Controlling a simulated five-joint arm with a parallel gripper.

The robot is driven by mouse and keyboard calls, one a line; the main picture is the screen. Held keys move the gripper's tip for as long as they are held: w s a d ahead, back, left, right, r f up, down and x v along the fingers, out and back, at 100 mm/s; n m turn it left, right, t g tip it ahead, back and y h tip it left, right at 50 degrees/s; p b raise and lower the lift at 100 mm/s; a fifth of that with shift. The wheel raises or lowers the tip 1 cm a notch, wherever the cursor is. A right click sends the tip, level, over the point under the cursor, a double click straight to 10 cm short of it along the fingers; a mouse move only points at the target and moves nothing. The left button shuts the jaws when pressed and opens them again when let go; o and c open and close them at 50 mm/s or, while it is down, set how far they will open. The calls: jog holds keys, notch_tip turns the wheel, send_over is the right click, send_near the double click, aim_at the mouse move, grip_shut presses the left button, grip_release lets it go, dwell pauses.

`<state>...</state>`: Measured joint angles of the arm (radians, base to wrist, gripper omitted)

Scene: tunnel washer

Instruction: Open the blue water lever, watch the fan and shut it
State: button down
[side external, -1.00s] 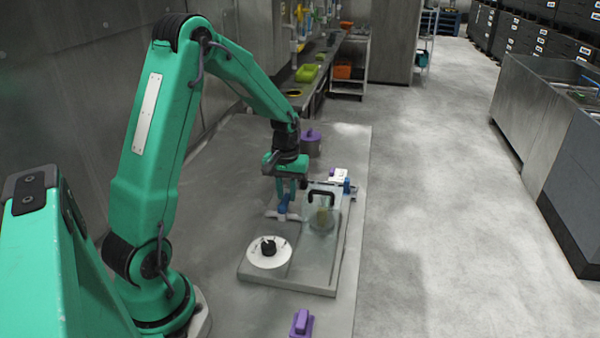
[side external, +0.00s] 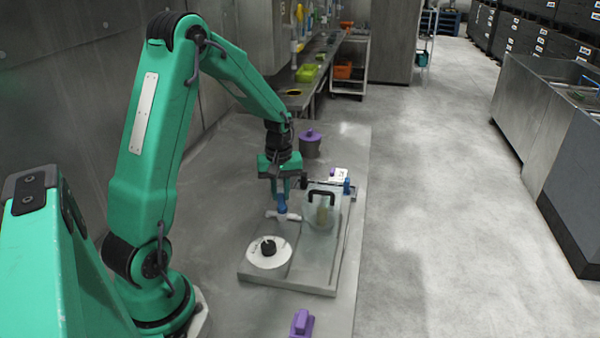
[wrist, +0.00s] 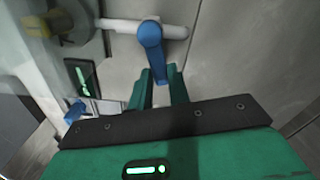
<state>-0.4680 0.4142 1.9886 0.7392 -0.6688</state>
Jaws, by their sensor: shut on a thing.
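The blue water lever (side external: 282,206) sits on a white pipe (side external: 293,216) on the grey base plate, left of a clear housing. In the wrist view the lever (wrist: 152,36) points from the pipe toward my gripper (wrist: 164,86). My gripper (side external: 281,194) is shut on the lever's end, one green finger on each side. The clear housing (side external: 336,224) has a black handle and holds a yellowish part, likely the fan (side external: 322,214). It shows partly at the top left of the wrist view, and I cannot tell whether it turns.
A white dial with a black knob (side external: 268,247) is at the plate's front left. A second blue part (side external: 347,186) is at the back right. A purple-lidded pot (side external: 310,143) stands behind; a purple block (side external: 301,323) is in front. Bare table lies left.

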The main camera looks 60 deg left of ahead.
jog(key=n, duration=0.1)
jog(key=s+n, duration=0.1)
jog(key=n, duration=0.1)
jog(key=shift+a, duration=0.2)
jog(key=n, duration=0.1)
jog(key=s+n, duration=0.1)
jog(key=n, duration=0.1)
jog(key=shift+s+n, duration=0.3)
jog(key=n, duration=0.1)
jog(key=s+n, duration=0.1)
jog(key=n, duration=0.1)
jog(key=shift+s+d, duration=0.15)
jog(key=shift+d, duration=0.05)
jog(key=shift+s+d+n, duration=0.15)
jog(key=shift+s+n, duration=0.1)
jog(key=shift+n, duration=0.55)
jog(key=shift+s+d+n, duration=0.15)
jog(key=shift+s+n, duration=0.05)
jog(key=shift+n, duration=0.6)
jog(key=c, duration=1.3)
grip_release()
jog(key=shift+r, duration=0.1)
jog(key=shift+r, duration=3.85)
